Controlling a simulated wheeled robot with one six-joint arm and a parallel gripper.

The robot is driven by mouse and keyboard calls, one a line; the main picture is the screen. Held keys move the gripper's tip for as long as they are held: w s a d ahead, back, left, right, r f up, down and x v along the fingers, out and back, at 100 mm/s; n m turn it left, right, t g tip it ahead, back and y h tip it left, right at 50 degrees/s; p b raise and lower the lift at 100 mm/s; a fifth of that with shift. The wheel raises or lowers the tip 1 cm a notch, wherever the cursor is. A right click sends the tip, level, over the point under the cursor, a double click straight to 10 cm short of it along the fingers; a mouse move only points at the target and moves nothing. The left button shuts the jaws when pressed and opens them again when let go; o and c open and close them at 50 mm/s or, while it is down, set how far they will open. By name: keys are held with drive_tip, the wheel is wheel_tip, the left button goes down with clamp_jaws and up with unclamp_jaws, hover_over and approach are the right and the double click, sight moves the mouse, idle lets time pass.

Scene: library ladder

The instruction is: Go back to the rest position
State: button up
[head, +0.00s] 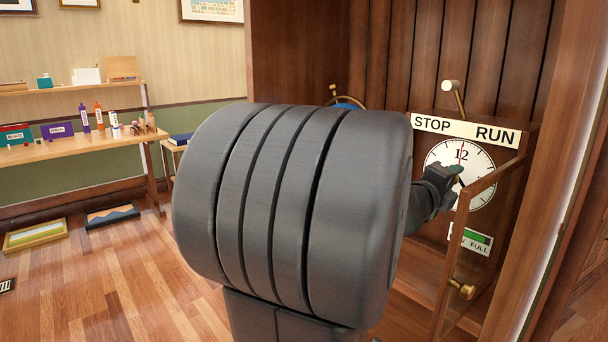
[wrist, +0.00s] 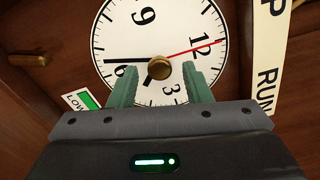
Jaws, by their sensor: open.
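My gripper (head: 452,176) reaches into an open wooden clock case in front of a white clock face (head: 470,200). In the wrist view my gripper (wrist: 164,82) is open, with its two green fingers apart over the dial (wrist: 130,35). A round brass knob (wrist: 159,67) at the dial's centre shows between the fingers; I cannot tell whether they touch it. My dark arm fills the middle of the head view and hides part of the case.
A pale-knobbed lever (head: 450,87) stands above a STOP/RUN label (head: 465,130), leaning left. A green gauge (head: 476,238) sits below the dial. The open glass door (head: 452,250) with a brass knob (head: 462,290) stands close to my gripper.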

drive_tip(key=n+p, duration=0.5)
drive_tip(key=n, duration=0.6)
drive_tip(key=shift+r+n, duration=0.15)
drive_tip(key=shift+n, duration=0.25)
